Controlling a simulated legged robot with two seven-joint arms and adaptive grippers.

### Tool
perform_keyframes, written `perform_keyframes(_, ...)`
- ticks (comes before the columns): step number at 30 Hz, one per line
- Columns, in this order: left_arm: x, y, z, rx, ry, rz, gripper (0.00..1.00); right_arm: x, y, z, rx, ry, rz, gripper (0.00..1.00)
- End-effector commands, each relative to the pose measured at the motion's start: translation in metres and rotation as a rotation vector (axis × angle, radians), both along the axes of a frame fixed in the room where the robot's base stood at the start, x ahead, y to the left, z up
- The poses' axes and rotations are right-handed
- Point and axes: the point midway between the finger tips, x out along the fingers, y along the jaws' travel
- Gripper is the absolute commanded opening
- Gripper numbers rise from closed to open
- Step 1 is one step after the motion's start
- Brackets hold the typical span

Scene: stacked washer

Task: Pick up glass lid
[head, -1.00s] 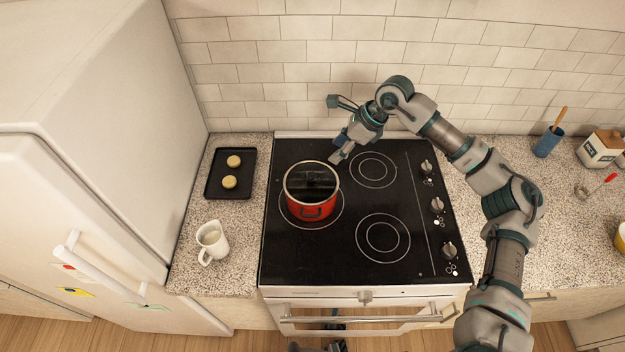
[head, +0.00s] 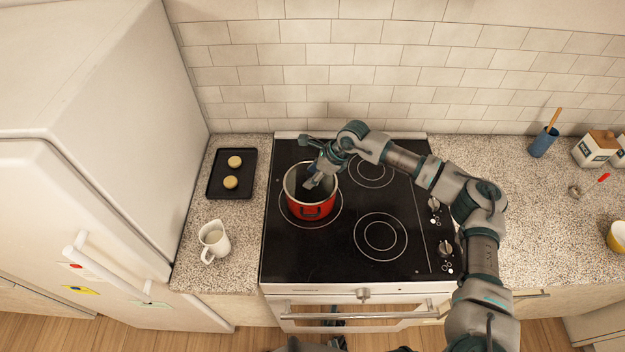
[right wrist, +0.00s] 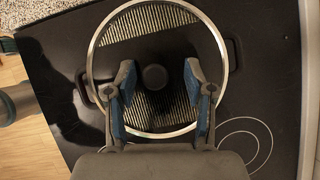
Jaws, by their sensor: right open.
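The glass lid (right wrist: 155,108) lies on the red pot (head: 312,209) on the stove. In the right wrist view its pale metal rim and dark round knob (right wrist: 155,77) show clearly. My right gripper (head: 314,181) is over the pot, pointing down, and hides much of the lid in the head view. In the right wrist view the right gripper (right wrist: 158,75) is open, with one finger on each side of the knob and a gap on both sides. Dark parts at the bottom edge of the head view may be my left arm; its jaws cannot be made out.
The black stovetop (head: 300,262) has free burners beside the pot. A baking tray (head: 213,188) with two round pieces and a white pitcher (head: 214,240) stand on the left counter. The tiled wall (head: 350,60) is close behind. A blue holder (head: 543,143) stands at the right.

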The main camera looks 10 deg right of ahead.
Motion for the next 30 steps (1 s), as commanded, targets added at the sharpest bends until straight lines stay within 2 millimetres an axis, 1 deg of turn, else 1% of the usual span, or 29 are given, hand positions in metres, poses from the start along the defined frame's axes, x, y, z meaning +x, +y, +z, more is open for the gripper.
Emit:
perform_keyframes(4, 0.000, -0.005, 0.000, -0.006, -0.001, 0.000, 0.40, 0.000, 0.002, 0.000, -0.002, 0.001, 0.000, 0.54)
perform_keyframes(5, 0.000, -0.005, 0.000, -0.006, -0.001, 0.000, 0.40, 0.000, 0.002, 0.000, -0.002, 0.001, 0.000, 0.51)
perform_keyframes(6, 0.000, -0.005, 0.000, -0.006, 0.000, 0.000, 0.40, 0.000, 0.002, 0.000, -0.003, 0.001, 0.000, 0.41)
perform_keyframes(8, 0.000, -0.004, 0.000, -0.005, 0.000, 0.000, 0.40, 0.000, 0.002, 0.000, -0.003, 0.001, 0.000, 0.26)
perform_keyframes(9, 0.000, -0.004, 0.000, -0.004, 0.000, 0.000, 0.40, 0.000, 0.002, 0.000, -0.002, 0.001, 0.000, 0.16)
perform_keyframes(11, 0.000, -0.002, 0.000, -0.003, 0.000, -0.001, 0.40, 0.000, 0.001, 0.000, -0.002, 0.001, 0.000, 0.01)
perform_keyframes(12, 0.000, -0.001, 0.000, -0.002, -0.001, -0.002, 0.40, 0.000, 0.000, 0.000, -0.002, 0.002, 0.001, 0.00)
perform_keyframes(23, 0.000, 0.001, -0.001, 0.001, 0.000, -0.003, 0.40, 0.000, 0.000, 0.002, -0.001, 0.000, 0.000, 0.00)
perform_keyframes(26, 0.000, 0.001, -0.003, 0.001, 0.000, -0.003, 0.40, 0.000, 0.000, 0.009, 0.000, -0.001, -0.001, 0.00)
perform_keyframes(30, -0.001, 0.001, -0.008, 0.000, 0.001, -0.003, 0.40, 0.000, 0.000, 0.027, 0.001, -0.003, 0.001, 0.00)
